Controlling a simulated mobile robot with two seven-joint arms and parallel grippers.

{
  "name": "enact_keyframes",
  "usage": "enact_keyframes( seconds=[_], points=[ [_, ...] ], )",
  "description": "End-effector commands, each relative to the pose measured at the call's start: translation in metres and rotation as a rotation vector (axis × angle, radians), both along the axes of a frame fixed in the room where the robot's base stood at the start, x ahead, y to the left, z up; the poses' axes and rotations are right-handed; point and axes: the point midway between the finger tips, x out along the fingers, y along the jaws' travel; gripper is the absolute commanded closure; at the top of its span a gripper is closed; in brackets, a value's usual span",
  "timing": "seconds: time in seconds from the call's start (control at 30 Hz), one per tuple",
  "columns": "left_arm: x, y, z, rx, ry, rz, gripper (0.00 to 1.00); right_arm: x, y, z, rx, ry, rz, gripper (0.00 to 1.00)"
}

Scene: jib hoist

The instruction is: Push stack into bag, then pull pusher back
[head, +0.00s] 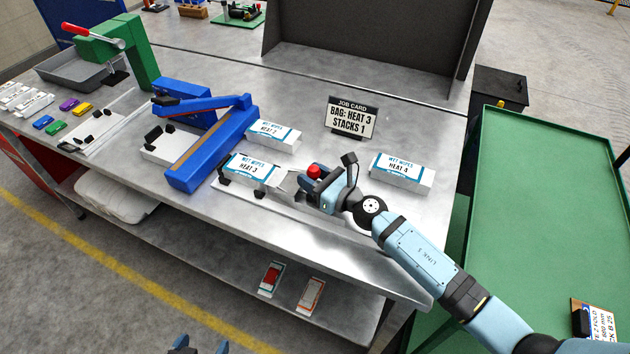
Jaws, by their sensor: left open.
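The white stack of wet wipes labelled HEAT 3 (252,168) lies at the left end of a flat metal pusher track (312,212). A pusher with a red knob (314,171) stands just right of the stack. My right gripper (312,181) is around the knob and appears shut on it; its fingers partly hide the pusher. I cannot make out the bag or its mouth at the stack's left end. A job card (351,116) reads BAG: HEAT 3, STACKS 1. My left gripper (199,348) shows only its fingertips at the bottom edge, open, away from the table.
Stacks labelled HEAT 2 (273,134) and HEAT 4 (402,170) lie nearby. A blue sealer (213,150) stands left of the stack. A green-topped cart (540,180) is at the right. The steel tabletop (350,245) is clear along its front right.

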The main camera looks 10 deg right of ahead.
Motion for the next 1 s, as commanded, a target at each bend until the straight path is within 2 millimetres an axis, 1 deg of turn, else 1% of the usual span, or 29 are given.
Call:
enact_keyframes(
  seconds=[0.23,0.37,0.47,0.6,0.83,1.0],
  points=[
    [0.001,0.0,0.003,-0.001,-0.004,0.0,0.15,-0.002,0.0,-0.004,-0.007,0.007,0.002,0.61],
    [0.001,0.0,0.012,-0.001,-0.003,0.0,0.15,-0.002,0.0,0.008,-0.011,0.005,0.003,0.61],
    [0.0,0.0,0.026,-0.001,-0.001,0.001,0.15,-0.002,-0.001,0.028,-0.011,0.005,0.004,0.61],
    [0.0,0.0,0.05,0.0,0.0,0.001,0.15,-0.002,-0.001,0.058,-0.012,0.005,0.004,0.61],
    [0.001,0.001,0.09,0.002,-0.004,0.001,0.15,-0.002,0.0,0.102,-0.009,0.006,0.004,0.61],
    [0.003,0.009,0.118,0.012,-0.016,0.016,0.15,-0.002,0.001,0.132,-0.008,0.006,0.004,0.61]
  ],
)
